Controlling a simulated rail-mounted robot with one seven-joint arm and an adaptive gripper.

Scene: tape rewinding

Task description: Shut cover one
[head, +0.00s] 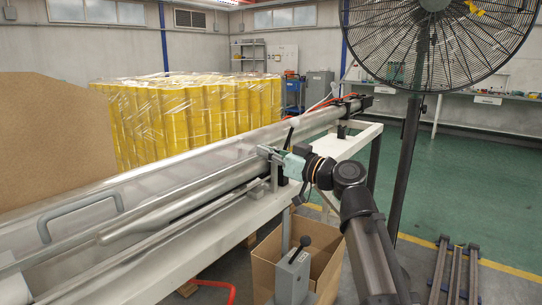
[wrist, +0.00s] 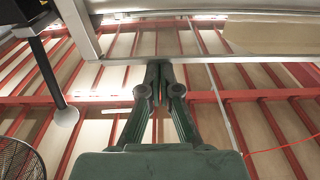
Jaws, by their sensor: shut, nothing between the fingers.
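A long, clear cover with metal edges (head: 150,180) runs along the machine in the head view. A grey handle (head: 80,212) is fixed to its near part. I cannot tell for certain which cover is cover one, nor how far it stands open. My gripper (head: 268,153) is at the machine's front side, close to the metal rails. In the wrist view my gripper (wrist: 160,73) is shut and empty, its fingers pointing up the picture. A metal frame edge (wrist: 190,57) with a panel (wrist: 270,35) crosses just beyond the fingertips; contact is unclear.
A black lever with a pale ball knob (wrist: 67,116) hangs at left in the wrist view. A grey lever box (head: 294,275) and a cardboard box (head: 325,245) stand below my arm. A large fan (head: 425,45) stands at right. Yellow rolls (head: 190,115) are behind the machine.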

